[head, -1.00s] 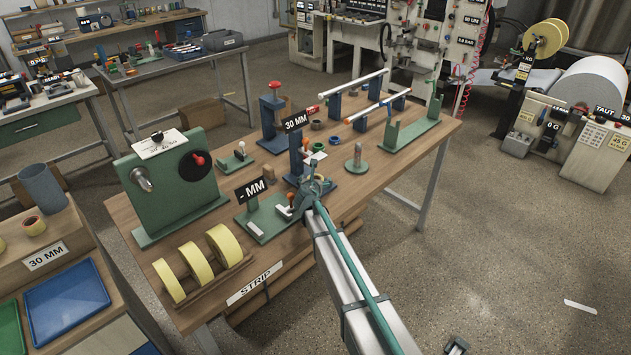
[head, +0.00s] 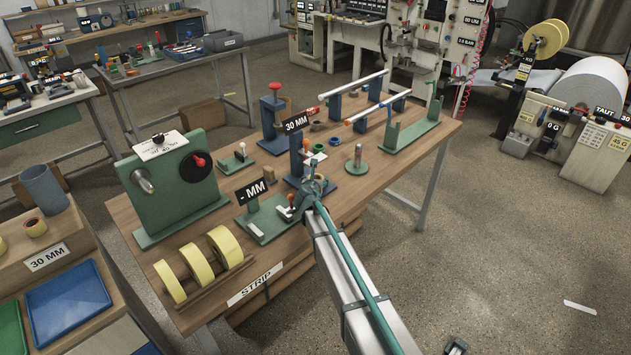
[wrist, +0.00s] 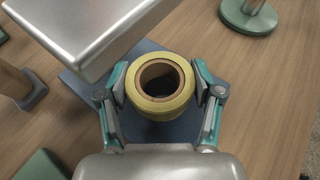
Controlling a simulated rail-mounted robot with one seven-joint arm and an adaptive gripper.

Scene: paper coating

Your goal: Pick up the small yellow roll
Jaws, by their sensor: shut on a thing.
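The small yellow roll (wrist: 160,85), with a brown core, is between the two fingers of my gripper (wrist: 161,92) in the wrist view. The finger pads touch it on its left and right sides, so my gripper is shut on it. A blue base plate (wrist: 120,120) lies beneath the roll; I cannot tell whether the roll is clear of it. In the head view my gripper (head: 313,187) is at the blue stand marked 30 MM (head: 296,155), and my own arm and gripper hide most of the roll.
A metal block (wrist: 85,32) overhangs at the upper left of the wrist view, close to my left finger. A green round-based post (head: 357,162) stands to the right. The green plate with the "- MM" sign (head: 252,191) is at the left. Three large yellow rolls (head: 225,246) sit at the table's front.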

